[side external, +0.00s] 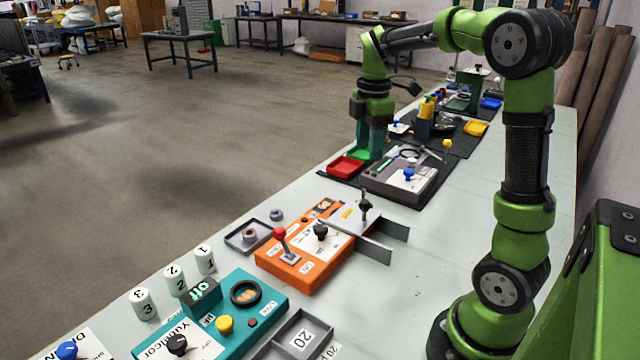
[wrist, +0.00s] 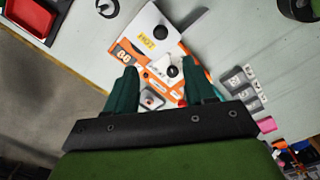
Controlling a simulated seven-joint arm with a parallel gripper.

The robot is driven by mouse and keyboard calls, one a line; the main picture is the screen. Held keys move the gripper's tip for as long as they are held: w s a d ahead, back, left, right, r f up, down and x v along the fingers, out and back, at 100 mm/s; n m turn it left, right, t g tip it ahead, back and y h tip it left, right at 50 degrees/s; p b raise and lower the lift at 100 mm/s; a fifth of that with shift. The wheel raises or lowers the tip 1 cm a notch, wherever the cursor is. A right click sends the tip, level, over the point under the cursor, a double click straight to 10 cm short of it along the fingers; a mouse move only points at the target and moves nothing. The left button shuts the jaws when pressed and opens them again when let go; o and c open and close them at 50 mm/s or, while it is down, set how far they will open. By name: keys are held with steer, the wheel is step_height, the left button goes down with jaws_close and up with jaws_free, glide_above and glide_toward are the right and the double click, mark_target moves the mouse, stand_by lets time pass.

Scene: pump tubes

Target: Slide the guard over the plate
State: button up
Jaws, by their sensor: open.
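An orange control box (side external: 305,255) stands on the bench, with a red-knobbed lever (side external: 281,233) and a black dial (side external: 320,232). At its right end are a HOT label (side external: 348,214), grey rails (side external: 372,248) and a pale sheet with an upright black knob (side external: 364,207), which looks like the guard. I cannot clearly separate plate from guard. In the wrist view the HOT label (wrist: 147,39) and black knob (wrist: 160,32) lie beyond the fingertips. My gripper (side external: 374,150) is open and empty, pointing down, apart from the guard knob. Its spread fingers show in the wrist view (wrist: 160,78).
A red tray (side external: 345,167) and a grey box with a blue knob (side external: 400,182) stand beyond the orange box. A teal box (side external: 215,325) and white numbered cylinders (side external: 174,280) are at the near end. The bench right of the rails (side external: 450,250) is clear.

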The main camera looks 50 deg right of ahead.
mark_target(365, 200)
step_height(365, 200, down, 17)
steer(key=shift+r, duration=0.2)
stand_by(0.3)
jaws_close()
